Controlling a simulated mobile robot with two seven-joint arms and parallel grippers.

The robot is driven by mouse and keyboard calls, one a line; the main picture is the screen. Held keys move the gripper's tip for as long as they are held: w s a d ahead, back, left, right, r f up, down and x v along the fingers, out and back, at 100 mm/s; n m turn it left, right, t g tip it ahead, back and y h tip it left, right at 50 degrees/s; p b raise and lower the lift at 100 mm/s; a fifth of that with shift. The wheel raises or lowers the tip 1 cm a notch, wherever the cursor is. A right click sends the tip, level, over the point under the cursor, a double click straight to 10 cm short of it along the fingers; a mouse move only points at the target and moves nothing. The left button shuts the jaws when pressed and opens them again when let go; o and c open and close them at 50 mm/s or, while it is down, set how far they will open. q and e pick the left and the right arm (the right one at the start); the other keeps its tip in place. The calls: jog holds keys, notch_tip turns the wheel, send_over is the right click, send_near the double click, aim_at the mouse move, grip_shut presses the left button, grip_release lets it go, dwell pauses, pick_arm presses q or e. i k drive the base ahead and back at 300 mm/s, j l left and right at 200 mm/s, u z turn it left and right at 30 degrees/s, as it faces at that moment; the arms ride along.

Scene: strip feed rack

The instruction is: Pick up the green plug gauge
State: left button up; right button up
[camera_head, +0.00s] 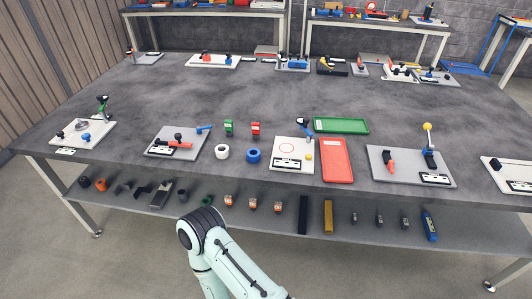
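A small green upright piece with a pale label, which looks like the green plug gauge (229,127), stands on the dark table towards its front edge. It is too small to make out its exact shape. A similar red piece (256,128) stands just to its right. A white ring (222,152) and a blue ring (253,155) lie in front of them. Neither of my grippers is in view. Only a pale link and dark joint of one of my arms show at the bottom, in front of the table.
A white board (292,154) with a small fixture, a red tray (336,160) and a green tray (341,125) lie right of the pieces. A grey board (178,141) lies left. The table's middle is clear. A lower shelf (270,219) holds several small parts.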

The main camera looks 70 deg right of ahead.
aim_at(228, 124)
jog(key=l+z, duration=0.15)
jog(key=z, duration=1.95)
